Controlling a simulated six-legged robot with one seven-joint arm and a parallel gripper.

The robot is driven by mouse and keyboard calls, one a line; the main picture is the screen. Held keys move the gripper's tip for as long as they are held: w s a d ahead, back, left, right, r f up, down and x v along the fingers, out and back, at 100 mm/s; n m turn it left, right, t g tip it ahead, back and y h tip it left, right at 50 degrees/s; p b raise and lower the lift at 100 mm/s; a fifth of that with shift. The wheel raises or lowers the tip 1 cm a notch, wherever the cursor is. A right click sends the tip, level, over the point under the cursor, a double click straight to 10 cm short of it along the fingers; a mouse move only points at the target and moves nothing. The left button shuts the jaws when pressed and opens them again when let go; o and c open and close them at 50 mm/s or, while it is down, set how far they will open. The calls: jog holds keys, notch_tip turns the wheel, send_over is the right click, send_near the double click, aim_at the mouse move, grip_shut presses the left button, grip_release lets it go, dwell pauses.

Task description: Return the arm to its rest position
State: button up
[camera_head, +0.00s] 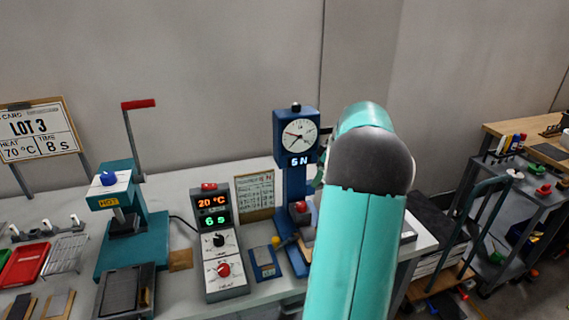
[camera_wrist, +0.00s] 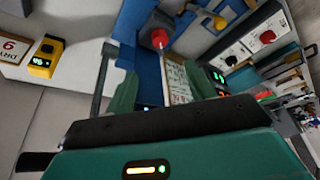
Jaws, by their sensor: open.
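My teal arm (camera_head: 355,245) with a dark grey joint cover rises from the bottom of the head view and reaches over the right part of the bench. My gripper is mostly hidden behind it there. In the wrist view my gripper (camera_wrist: 162,88) is open, its two green fingers apart with nothing held between them. Beyond the fingers are a blue stand (camera_wrist: 150,60) and a red knob (camera_wrist: 155,39). In the head view the blue gauge stand (camera_head: 291,185), with a dial and a "5 N" display, stands just left of my arm.
A heater control box (camera_head: 221,245) reads 20 °C and 6 s. A teal press (camera_head: 130,220) with a red-handled lever stands left of it, near a red tray (camera_head: 25,264). A grey cart (camera_head: 510,215) is at right. A yellow device (camera_wrist: 45,58) shows in the wrist view.

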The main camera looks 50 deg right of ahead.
jog(key=w+a+r, duration=0.1)
jog(key=a+r, duration=0.2)
jog(key=a, duration=0.7)
jog(key=w+a+r+m+h, duration=0.1)
jog(key=w+a+r, duration=0.15)
jog(key=a, duration=0.75)
jog(key=w+a+r, duration=0.1)
jog(key=a+r, duration=0.2)
jog(key=a, duration=0.7)
jog(key=s+a+f+m, duration=0.1)
jog(key=s+a, duration=0.5)
jog(key=a, duration=0.4)
jog(key=s+a+f+m+t, duration=0.1)
jog(key=s+a, duration=0.6)
jog(key=a, duration=0.3)
jog(key=shift+s+f, duration=0.3)
